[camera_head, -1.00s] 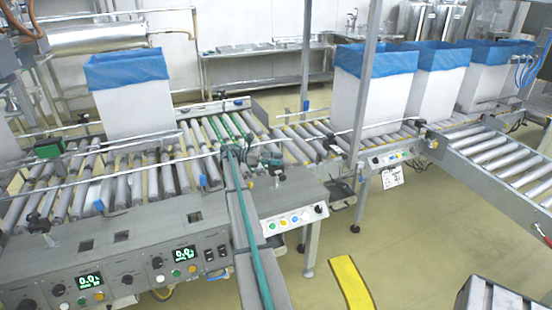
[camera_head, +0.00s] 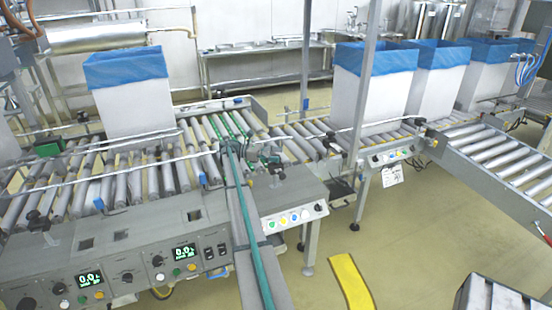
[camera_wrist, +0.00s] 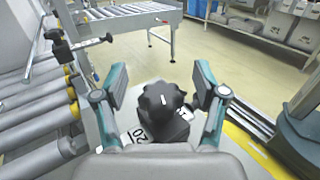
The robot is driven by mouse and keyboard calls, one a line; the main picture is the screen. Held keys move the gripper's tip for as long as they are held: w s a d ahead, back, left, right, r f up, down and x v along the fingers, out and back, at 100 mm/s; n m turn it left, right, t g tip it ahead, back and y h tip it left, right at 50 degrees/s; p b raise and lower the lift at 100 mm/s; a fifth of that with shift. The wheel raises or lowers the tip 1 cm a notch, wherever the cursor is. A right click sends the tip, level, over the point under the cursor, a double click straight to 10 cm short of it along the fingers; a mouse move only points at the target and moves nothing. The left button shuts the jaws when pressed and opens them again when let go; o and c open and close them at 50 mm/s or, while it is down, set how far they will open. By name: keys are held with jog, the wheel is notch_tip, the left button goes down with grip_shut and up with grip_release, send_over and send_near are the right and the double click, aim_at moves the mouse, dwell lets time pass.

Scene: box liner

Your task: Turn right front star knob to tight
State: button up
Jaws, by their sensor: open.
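A black lobed star knob (camera_wrist: 162,103) stands in the middle of the wrist view, with a short white mark on its top. A white plate (camera_wrist: 140,135) with black printing, including "20", lies below and partly under it. My gripper (camera_wrist: 160,85) is open, with one teal-and-grey finger on each side of the knob. A gap shows between each finger and the knob, and nothing is gripped. In the head view I cannot tell for sure which dark knob this is.
Rollers (camera_wrist: 40,105) and a rail with a black clamp run along the left of the wrist view. A dark post (camera_wrist: 300,125) and a yellow strip stand at right. In the head view, white boxes with blue liners (camera_head: 126,95) stand on conveyors; open floor (camera_head: 430,230) lies at right.

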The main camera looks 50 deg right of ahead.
notch_tip(320, 180, up, 8)
jog(key=shift+r, duration=0.25)
